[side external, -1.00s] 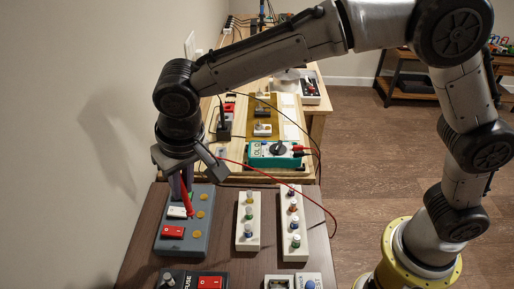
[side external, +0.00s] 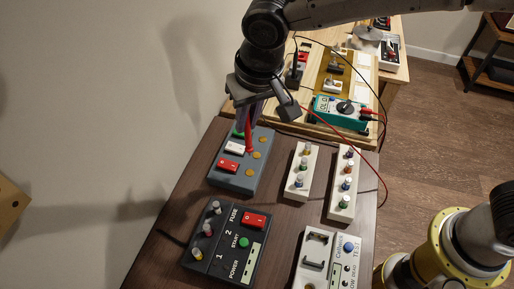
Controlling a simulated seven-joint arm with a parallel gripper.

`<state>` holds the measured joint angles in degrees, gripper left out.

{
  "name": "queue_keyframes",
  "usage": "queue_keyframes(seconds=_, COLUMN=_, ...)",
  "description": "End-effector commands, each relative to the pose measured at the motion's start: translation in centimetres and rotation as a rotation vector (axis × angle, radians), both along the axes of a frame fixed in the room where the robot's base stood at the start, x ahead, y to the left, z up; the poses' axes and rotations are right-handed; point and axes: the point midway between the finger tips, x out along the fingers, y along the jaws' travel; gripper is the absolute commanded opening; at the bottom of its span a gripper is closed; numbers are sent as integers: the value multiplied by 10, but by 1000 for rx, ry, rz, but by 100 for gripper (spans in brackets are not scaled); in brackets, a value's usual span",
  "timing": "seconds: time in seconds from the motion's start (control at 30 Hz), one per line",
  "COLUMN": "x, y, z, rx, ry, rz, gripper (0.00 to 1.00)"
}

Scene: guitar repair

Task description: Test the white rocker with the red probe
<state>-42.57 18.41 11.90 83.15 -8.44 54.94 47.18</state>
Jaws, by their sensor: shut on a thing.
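A grey switch box (side external: 227,182) lies on the brown table. It carries a red rocker (side external: 228,165), a white rocker (side external: 234,148) and a green rocker (side external: 238,133), with round brass contacts (side external: 257,155) along their right side. My gripper (side external: 248,122) is above the far part of the box, shut on the red probe (side external: 249,139). The probe points down, its lower end between the white rocker and the middle brass contact. I cannot tell whether its tip touches anything. A red lead runs right from the gripper area toward the teal multimeter (side external: 338,109).
Two cream blocks with coloured knobs (side external: 299,172) (side external: 343,183) stand right of the box. A black fuse panel (side external: 225,242) and a white test panel (side external: 327,258) lie nearer. A wooden bench (side external: 300,122) is behind. Bare table shows between the panels.

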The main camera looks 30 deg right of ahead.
Motion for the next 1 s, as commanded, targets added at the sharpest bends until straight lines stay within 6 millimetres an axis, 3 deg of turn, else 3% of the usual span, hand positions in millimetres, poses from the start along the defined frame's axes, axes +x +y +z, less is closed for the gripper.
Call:
queue_keyframes(seconds=0.2, x=28, y=-28, z=1, rx=0, ry=-2, rz=-5, gripper=0)
queue_keyframes(seconds=0.3, x=33, y=-34, z=-2, rx=-1, ry=-2, rz=-1, gripper=0)
queue_keyframes(seconds=0.7, x=33, y=-34, z=-37, rx=-2, ry=0, rz=-1, gripper=0)
queue_keyframes(seconds=1.0, x=33, y=-33, z=-47, rx=0, ry=-2, rz=-1, gripper=0)
